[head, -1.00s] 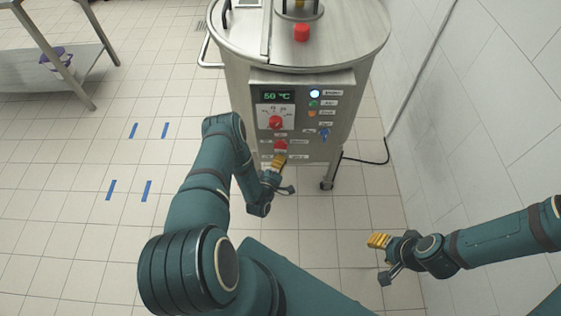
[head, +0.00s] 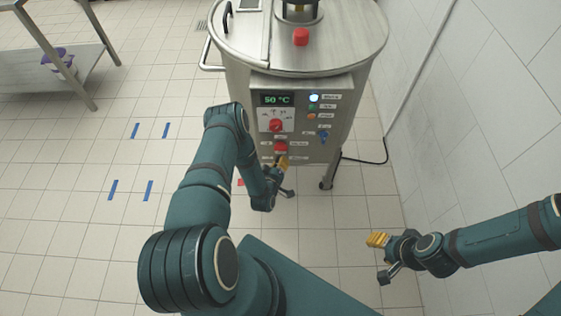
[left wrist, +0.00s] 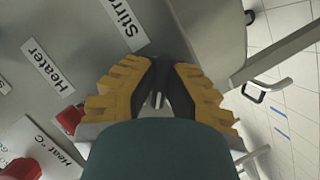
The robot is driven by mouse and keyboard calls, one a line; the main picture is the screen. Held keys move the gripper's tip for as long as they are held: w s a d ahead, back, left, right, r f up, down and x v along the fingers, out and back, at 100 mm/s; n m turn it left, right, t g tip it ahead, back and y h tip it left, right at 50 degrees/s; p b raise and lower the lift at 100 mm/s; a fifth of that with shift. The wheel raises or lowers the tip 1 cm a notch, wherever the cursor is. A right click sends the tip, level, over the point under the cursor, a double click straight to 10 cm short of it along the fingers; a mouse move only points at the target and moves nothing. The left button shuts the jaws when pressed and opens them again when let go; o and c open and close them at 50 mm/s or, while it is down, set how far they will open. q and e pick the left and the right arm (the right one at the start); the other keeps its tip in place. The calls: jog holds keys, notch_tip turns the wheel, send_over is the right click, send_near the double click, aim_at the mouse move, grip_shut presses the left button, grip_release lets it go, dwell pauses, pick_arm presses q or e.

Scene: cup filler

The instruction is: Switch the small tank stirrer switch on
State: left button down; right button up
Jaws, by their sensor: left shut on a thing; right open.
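The steel tank's control panel (head: 306,82) faces me in the head view. My left gripper (head: 282,164) is at the panel's lower edge. In the left wrist view its yellow-padded fingers (left wrist: 157,98) are closed around a small pale pin, apparently the stirrer switch lever (left wrist: 157,100), beside a label beginning "Stirr" (left wrist: 121,18). The rest of the switch is hidden by the fingers, and I cannot tell its position. My right gripper (head: 381,258) is open and empty, away from the tank at the lower right.
The red heater knob (head: 281,146) is just above my left gripper, and the red temperature knob (head: 276,125) is higher. The display (head: 275,99) reads 50 °C, and a lamp (head: 314,97) glows white-blue. A steel table (head: 75,65) stands at far left.

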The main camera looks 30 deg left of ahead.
pick_arm(q)
jog(key=m+g, duration=0.1)
jog(key=m, duration=0.1)
jog(key=m+y+p, duration=0.1)
jog(key=m, duration=0.1)
jog(key=shift+w+r+g+y, duration=0.1)
jog(key=shift+w+g+y, duration=0.05)
jog(key=shift+g+y, duration=0.2)
jog(key=shift+m+g+y, duration=0.75)
jog(key=shift+m+y, duration=0.1)
jog(key=shift+m, duration=0.65)
jog(key=c, duration=1)
grip_release()
jog(key=shift+s+d, duration=0.2)
jog(key=shift+s, duration=0.2)
jog(key=v, duration=1.1)
jog(key=shift+d+r, duration=0.1)
jog(key=shift+r, duration=0.05)
